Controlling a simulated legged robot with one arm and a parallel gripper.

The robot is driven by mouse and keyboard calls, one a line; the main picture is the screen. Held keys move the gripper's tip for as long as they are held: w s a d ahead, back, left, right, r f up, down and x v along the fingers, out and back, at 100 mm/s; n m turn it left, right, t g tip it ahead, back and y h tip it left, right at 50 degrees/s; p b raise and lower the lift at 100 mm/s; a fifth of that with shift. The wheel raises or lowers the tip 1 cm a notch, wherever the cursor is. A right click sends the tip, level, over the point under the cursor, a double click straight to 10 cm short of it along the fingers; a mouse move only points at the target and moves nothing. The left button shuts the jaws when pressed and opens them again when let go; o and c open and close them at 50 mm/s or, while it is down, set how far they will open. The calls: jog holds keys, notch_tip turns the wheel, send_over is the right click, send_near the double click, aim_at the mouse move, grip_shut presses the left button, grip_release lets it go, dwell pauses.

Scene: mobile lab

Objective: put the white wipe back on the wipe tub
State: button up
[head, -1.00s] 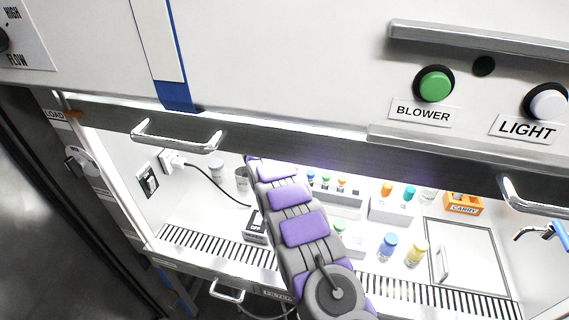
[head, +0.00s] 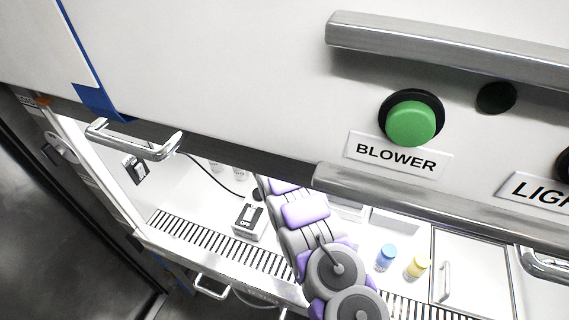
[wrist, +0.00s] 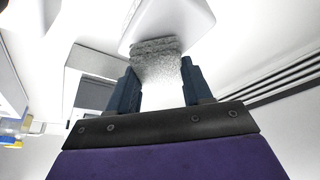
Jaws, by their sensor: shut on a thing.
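In the wrist view my gripper (wrist: 157,88) is shut on the white wipe (wrist: 158,66), a pale, rough-textured piece between the two dark fingers. The wipe's far end meets or overlaps the edge of a white rounded object (wrist: 178,20) at the top; I cannot tell whether they touch or whether this is the wipe tub. In the head view my arm reaches into the cabinet under the sash, and my gripper is hidden there. No wipe tub can be made out for certain.
The cabinet front with the green BLOWER button (head: 411,123) and a metal sash handle (head: 133,140) hangs over the opening. Inside stand a switch box (head: 250,222), a blue-capped bottle (head: 385,257) and a yellow bottle (head: 417,267). A slotted grille (head: 215,243) runs along the front edge.

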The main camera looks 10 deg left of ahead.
jog(key=shift+s+a+r, duration=0.1)
jog(key=shift+s+a, duration=0.05)
jog(key=shift+a, duration=0.1)
jog(key=o, duration=1)
jog(key=a, duration=0.1)
jog(key=a+f, duration=0.1)
jog(key=a, duration=0.1)
jog(key=shift+s+f, duration=0.1)
jog(key=shift+c, duration=0.2)
jog(key=shift+o, duration=1.2)
jog(key=shift+d, duration=0.25)
jog(key=shift+d+r, duration=0.2)
jog(key=shift+d, duration=0.65)
jog(key=shift+a+r, duration=0.1)
